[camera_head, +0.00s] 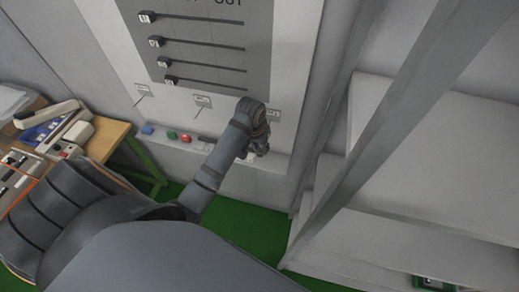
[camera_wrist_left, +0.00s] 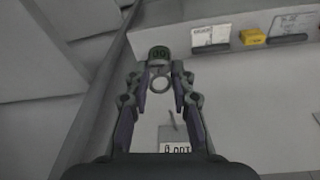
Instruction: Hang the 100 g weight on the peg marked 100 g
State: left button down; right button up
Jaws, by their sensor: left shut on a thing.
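My left gripper (camera_head: 257,148) is in front of the wall panel, at the right end of the peg row. In the left wrist view my left gripper (camera_wrist_left: 161,72) is shut on a dark weight (camera_wrist_left: 160,54) with green markings that look like "00". A metal ring (camera_wrist_left: 160,85) shows between the fingers. A thin peg (camera_wrist_left: 172,120) sticks out by a label (camera_wrist_left: 176,148) that reads 100 g upside down; the ring is apart from it in the picture. In the head view that label (camera_head: 273,114) is partly behind my arm. My right gripper is not in view.
Two more pegs with labels (camera_head: 143,89) (camera_head: 202,101) are to the left. Blue (camera_head: 147,130), green (camera_head: 172,135) and red (camera_head: 185,139) blocks lie on the ledge below. A cluttered wooden table (camera_head: 105,140) is at left. A grey frame post (camera_head: 335,110) rises at right.

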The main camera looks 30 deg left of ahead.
pick_arm(q)
jog(key=shift+w+a+f, duration=0.1)
jog(key=shift+w+a, duration=0.15)
jog(key=shift+w, duration=0.8)
jog(key=shift+w+a+f, duration=0.1)
jog(key=shift+w+a, duration=0.2)
jog(key=shift+w, duration=0.75)
jog(key=shift+w+a+f, duration=0.1)
jog(key=shift+w+a, duration=0.15)
jog(key=shift+w, duration=0.8)
jog(key=shift+w+a+f, duration=0.15)
jog(key=shift+w+f, duration=0.15)
jog(key=shift+w, duration=0.25)
jog(key=shift+w+f, duration=0.15)
jog(key=shift+w, duration=0.05)
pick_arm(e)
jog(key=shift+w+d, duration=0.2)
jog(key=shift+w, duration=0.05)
pick_arm(q)
jog(key=c, duration=1.1)
grip_release()
jog(key=shift+c, duration=0.2)
jog(key=shift+o, duration=0.4)
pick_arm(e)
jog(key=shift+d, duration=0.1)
